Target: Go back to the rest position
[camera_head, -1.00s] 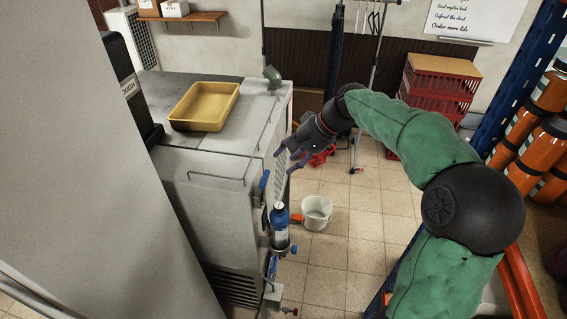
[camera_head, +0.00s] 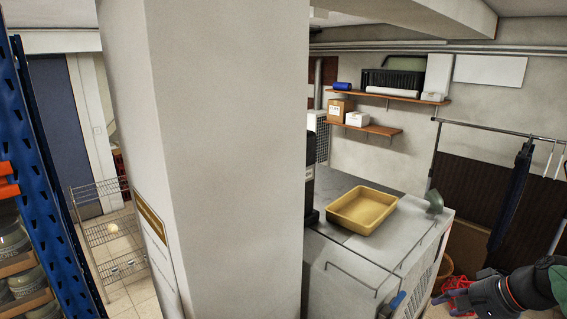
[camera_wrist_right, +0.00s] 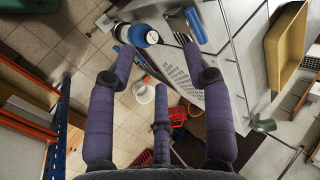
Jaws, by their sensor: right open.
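My right gripper (camera_head: 462,301) is at the lower right corner of the head view, its green arm coming in from the right edge. In the right wrist view its purple fingers (camera_wrist_right: 160,70) are spread apart with nothing between them. Below it in that view, a blue bottle with a white ring (camera_wrist_right: 145,35) stands at the side of the grey machine (camera_wrist_right: 225,65), apart from the fingers. My left gripper is not in view.
A wide white pillar (camera_head: 225,150) fills the middle left of the head view. A yellow tray (camera_head: 362,210) sits on the grey machine's top (camera_head: 340,240). A blue rack (camera_head: 50,180) with jars stands at the left edge. Bare floor tiles (camera_wrist_right: 85,30) show in the wrist view.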

